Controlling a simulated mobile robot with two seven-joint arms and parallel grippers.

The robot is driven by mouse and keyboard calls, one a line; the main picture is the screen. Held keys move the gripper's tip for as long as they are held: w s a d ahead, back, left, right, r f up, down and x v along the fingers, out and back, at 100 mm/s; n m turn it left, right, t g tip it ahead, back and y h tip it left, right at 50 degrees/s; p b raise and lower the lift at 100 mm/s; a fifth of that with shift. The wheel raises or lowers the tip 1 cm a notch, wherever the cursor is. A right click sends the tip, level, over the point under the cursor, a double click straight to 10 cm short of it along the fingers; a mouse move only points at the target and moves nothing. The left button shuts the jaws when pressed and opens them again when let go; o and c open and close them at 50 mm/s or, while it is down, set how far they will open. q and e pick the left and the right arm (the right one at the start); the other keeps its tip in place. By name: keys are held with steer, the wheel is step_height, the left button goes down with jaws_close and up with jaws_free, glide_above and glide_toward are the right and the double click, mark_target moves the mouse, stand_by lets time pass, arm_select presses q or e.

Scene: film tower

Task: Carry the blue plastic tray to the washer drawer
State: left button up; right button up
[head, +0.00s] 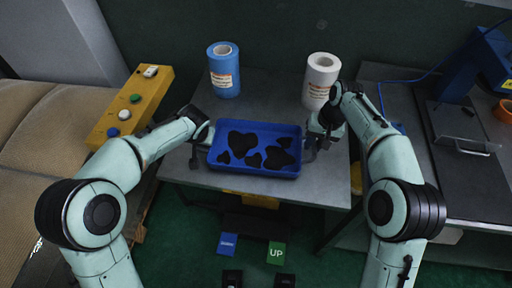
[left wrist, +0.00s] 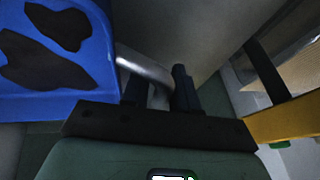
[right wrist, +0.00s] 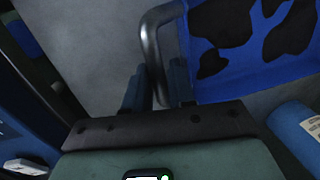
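The blue plastic tray (head: 254,172) with black blotches on its floor is at the middle of the grey table in the head view. It looks level; I cannot tell whether it touches the table. My left gripper (head: 207,137) is at its left end, with its fingers (left wrist: 160,88) closed around a metal end handle (left wrist: 142,66). My right gripper (head: 318,138) is at its right end, its fingers (right wrist: 156,86) closed around the other metal handle (right wrist: 149,42). I cannot pick out the washer drawer for certain.
A blue roll (head: 224,72) and a white roll (head: 320,80) stand behind the tray on the table (head: 270,92). A yellow button box (head: 131,104) is at left. A dark panel with a handle (head: 463,146) lies on the right bench. Green floor shows in front.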

arm_select(q)
jaws_close()
arm_select(e)
jaws_close()
arm_select(q)
steer(key=shift+r, duration=0.1)
arm_select(e)
steer(key=shift+r, duration=0.1)
